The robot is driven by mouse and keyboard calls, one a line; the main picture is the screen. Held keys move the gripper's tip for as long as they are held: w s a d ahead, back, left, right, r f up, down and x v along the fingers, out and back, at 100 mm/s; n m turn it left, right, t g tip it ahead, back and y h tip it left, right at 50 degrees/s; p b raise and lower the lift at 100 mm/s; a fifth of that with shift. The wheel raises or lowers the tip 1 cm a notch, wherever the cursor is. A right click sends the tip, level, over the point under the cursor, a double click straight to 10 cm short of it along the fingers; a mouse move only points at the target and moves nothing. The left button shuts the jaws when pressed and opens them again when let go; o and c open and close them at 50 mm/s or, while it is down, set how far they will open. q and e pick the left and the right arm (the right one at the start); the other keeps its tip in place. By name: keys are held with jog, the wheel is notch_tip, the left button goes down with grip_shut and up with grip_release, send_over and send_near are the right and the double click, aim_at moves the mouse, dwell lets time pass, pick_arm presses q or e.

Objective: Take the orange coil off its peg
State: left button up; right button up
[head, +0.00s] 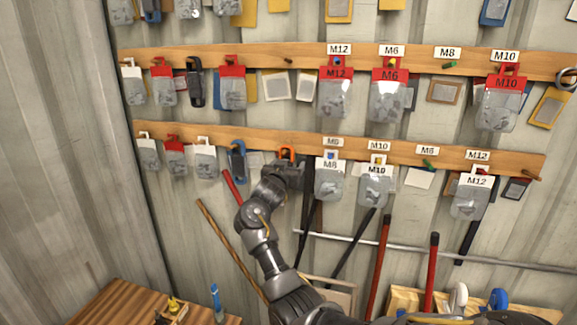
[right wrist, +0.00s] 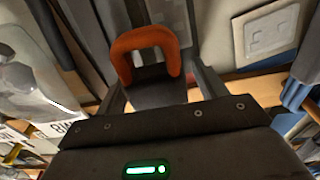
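The orange coil (head: 286,153) hangs at the lower wooden rail, left of the M8 and M10 bags. Only its upper arch shows above my right gripper (head: 288,172), which is right in front of it. In the right wrist view the coil (right wrist: 145,48) is an orange arch between the two fingers of my right gripper (right wrist: 158,70). The fingers stand apart on either side of it, with a narrow gap at the right finger. The coil's lower part and its peg are hidden. My left gripper is not in view.
The upper rail (head: 270,62) carries more bags. Long-handled tools, including a red one (head: 379,268), lean below.

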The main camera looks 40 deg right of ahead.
jog(key=c, duration=1.1)
jog(key=shift+r+p, duration=0.35)
jog(key=shift+p, duration=0.05)
jog(key=shift+s+a, duration=0.1)
jog(key=shift+r+v, duration=0.15)
jog(key=shift+v, duration=0.95)
jog(key=shift+r+v, duration=0.1)
jog(key=shift+v, duration=1)
jog(key=shift+v, duration=2.55)
